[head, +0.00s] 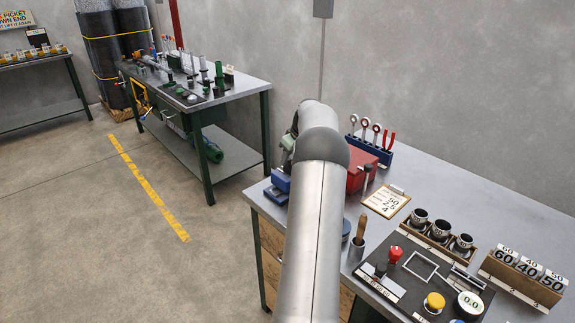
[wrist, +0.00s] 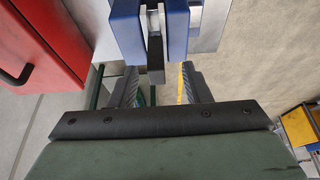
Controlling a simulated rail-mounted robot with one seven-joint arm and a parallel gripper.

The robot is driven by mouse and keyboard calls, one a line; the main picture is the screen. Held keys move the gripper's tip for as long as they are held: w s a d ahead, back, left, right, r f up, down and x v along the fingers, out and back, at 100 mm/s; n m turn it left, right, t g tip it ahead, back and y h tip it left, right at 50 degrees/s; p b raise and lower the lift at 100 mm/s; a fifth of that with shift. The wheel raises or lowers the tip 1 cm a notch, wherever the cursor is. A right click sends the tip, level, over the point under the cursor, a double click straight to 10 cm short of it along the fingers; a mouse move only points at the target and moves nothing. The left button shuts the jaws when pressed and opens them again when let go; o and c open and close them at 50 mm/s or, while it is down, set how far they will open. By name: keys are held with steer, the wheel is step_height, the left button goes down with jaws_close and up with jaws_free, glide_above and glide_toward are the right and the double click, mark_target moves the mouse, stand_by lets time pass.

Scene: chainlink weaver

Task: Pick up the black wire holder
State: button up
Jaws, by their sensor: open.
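My gripper (wrist: 162,85) is open in the wrist view, its two dark ribbed fingers apart. A narrow black bar (wrist: 155,58) stands between two blue blocks (wrist: 127,30) just beyond the fingertips. It lines up with the gap between my fingers, and nothing is visibly held. The bar may be the black wire holder; I cannot tell for certain. The blue blocks look like a vise, which also shows in the head view (head: 277,189) at the left end of the workbench. In the head view my arm hides most of my gripper and the bar.
A red box (wrist: 38,45) with a dark handle stands beside the vise. The workbench (head: 470,190) also carries a clipboard (head: 386,201), black cups in a wooden rack (head: 439,232) and a control panel (head: 415,270). A second bench (head: 235,90) stands behind, across open floor.

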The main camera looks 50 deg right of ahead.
mark_target(288, 165)
steer(key=p+x, duration=0.1)
steer(key=x, duration=0.1)
steer(key=p+x, duration=0.1)
steer(key=x, duration=0.2)
steer(key=shift+s+d+f, duration=0.1)
steer(key=shift+d, duration=0.15)
jaws_close()
